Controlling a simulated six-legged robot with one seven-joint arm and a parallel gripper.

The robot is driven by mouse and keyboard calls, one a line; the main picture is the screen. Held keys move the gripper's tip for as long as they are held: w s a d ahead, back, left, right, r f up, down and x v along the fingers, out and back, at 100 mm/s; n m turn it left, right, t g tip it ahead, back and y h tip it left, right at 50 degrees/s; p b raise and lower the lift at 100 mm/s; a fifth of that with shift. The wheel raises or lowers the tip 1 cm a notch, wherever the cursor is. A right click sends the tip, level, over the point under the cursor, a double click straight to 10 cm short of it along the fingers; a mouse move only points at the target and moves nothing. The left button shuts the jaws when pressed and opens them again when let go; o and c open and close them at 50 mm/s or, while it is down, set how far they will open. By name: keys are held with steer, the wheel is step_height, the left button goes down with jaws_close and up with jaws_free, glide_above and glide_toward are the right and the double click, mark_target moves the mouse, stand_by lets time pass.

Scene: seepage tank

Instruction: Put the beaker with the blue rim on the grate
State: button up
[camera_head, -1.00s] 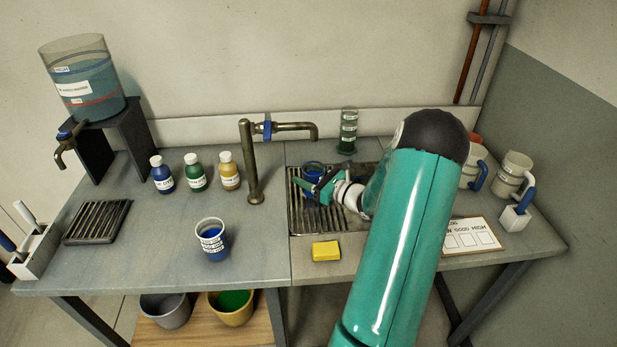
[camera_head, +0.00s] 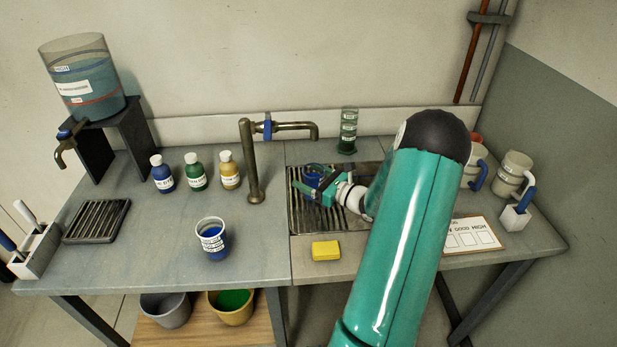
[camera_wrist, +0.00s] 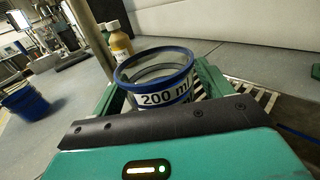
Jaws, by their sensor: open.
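The beaker with the blue rim (camera_head: 314,170) stands on the slatted grate (camera_head: 340,222) set into the right half of the bench. In the wrist view the beaker (camera_wrist: 160,88) is clear, upright and marked "200 ml". My gripper (camera_head: 318,186) is at the beaker. In the wrist view its green fingers (camera_wrist: 158,95) stand on either side of the beaker, open; whether they touch it I cannot tell. In the head view my gripper hides part of the beaker. A separate small dark slatted grate (camera_head: 97,222) lies at the bench's left.
A cup of blue liquid (camera_head: 211,240) stands at the front middle. Three bottles (camera_head: 196,172), a tall tap (camera_head: 252,165) and a green cylinder (camera_head: 348,132) stand behind. A yellow sponge (camera_head: 326,250) lies before the right grate. A tank (camera_head: 85,80) stands back left.

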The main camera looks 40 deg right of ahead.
steer(key=s, duration=0.3)
steer(key=s+d, duration=0.1)
steer(key=s, duration=0.3)
steer(key=s+d, duration=0.1)
steer(key=s, duration=0.3)
steer(key=shift+s, duration=0.1)
